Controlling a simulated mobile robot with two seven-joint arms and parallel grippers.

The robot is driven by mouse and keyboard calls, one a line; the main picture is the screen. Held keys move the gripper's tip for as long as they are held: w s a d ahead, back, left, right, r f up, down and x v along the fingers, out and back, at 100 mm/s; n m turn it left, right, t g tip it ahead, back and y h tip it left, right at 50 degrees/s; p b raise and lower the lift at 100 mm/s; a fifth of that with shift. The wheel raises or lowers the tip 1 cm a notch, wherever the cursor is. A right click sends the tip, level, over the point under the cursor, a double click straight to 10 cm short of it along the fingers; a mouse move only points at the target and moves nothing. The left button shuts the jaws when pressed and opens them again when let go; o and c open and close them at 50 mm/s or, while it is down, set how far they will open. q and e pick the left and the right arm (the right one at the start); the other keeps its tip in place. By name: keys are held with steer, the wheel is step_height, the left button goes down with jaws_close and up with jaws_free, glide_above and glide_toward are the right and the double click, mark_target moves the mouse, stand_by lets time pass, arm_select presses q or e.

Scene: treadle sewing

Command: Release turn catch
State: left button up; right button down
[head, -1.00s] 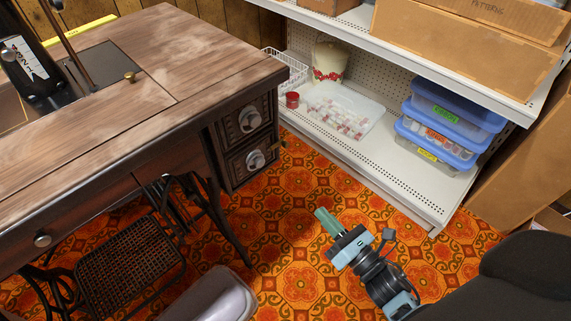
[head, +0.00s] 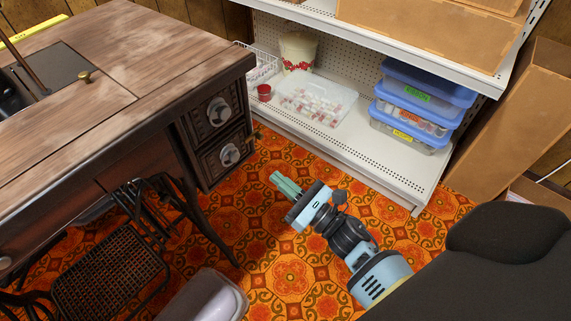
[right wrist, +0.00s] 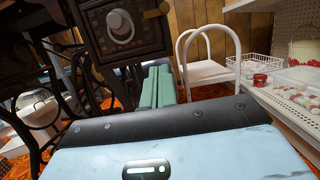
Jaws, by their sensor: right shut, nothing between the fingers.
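A small brass piece (right wrist: 157,9), which looks like the turn catch, sticks out from the right side of the dark drawer unit (right wrist: 122,50) at the top of the right wrist view. My right gripper (head: 284,183) is shut and empty in the head view, over the patterned floor to the right of the lower drawer. Its green fingers (right wrist: 158,85) point forward below the brass piece, apart from it. The drawer unit of the sewing table (head: 215,125) has two drawers with round pale pulls.
A white metal shelf (head: 385,165) with bins and a tray stands at the right. A white step stool (right wrist: 210,72) shows ahead in the right wrist view. The treadle (head: 110,275) is under the table. A dark seat is at lower right. Patterned floor lies open between table and shelf.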

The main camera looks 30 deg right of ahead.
mark_target(247, 146)
steer(key=b+x, duration=0.1)
steer(key=x, duration=0.5)
steer(key=shift+w, duration=0.25)
step_height(247, 146, up, 3)
steer(key=shift+f+p, duration=0.2)
steer(key=shift+p, duration=0.3)
arm_select(q)
steer(key=shift+w, duration=0.3)
arm_select(e)
steer(key=shift+r, duration=0.7)
arm_select(q)
steer(key=shift+s+a+r, duration=0.1)
steer(key=shift+s, duration=0.25)
steer(key=shift+a, duration=0.1)
steer(key=shift+w+a+r, duration=0.15)
steer(key=shift+w+a, duration=0.05)
steer(key=shift+a, duration=0.3)
arm_select(e)
steer(key=shift+a+m, duration=0.1)
steer(key=shift+m, duration=0.4)
